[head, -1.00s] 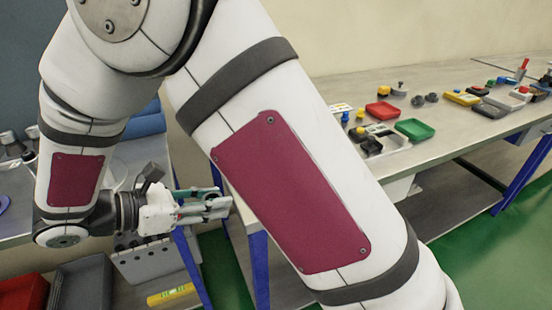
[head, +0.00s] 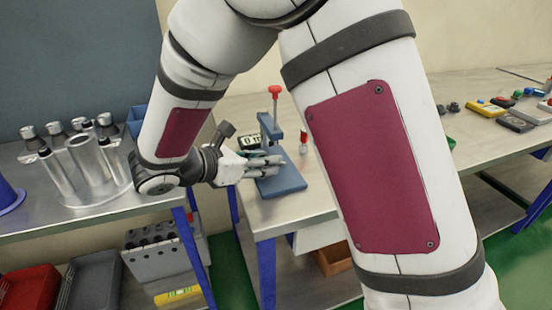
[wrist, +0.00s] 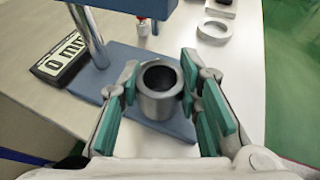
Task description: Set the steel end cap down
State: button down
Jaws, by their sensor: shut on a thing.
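The steel end cap (wrist: 160,102) is a short grey cylinder with a dark round opening on top, upright between my fingers in the wrist view. My gripper (wrist: 160,84) is shut on it, with green pads at both sides. Behind and below the cap is the blue base plate (wrist: 118,62) of a small stand. I cannot tell whether the cap touches the plate. In the head view my gripper (head: 270,166) is over the left part of the blue base (head: 284,184); the cap cannot be made out there.
The stand has a steel post (wrist: 88,35) and a red-knobbed lever (head: 275,92). A digital display (wrist: 60,62) lies left of the base. A steel ring (wrist: 214,31) lies on the bench (wrist: 232,80) beyond. Steel cylinders (head: 88,160) stand on the left table.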

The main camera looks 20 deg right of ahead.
jog(key=d, duration=0.1)
jog(key=w+d, duration=0.1)
jog(key=d, duration=0.2)
jog(key=shift+w, duration=0.3)
jog(key=shift+a+f, duration=0.1)
jog(key=shift+f, duration=0.6)
jog(key=shift+f, duration=0.2)
jog(key=c, duration=1.2)
grip_release()
jog(key=shift+r, duration=0.25)
jog(key=v, duration=1.2)
jog(key=shift+s, duration=0.1)
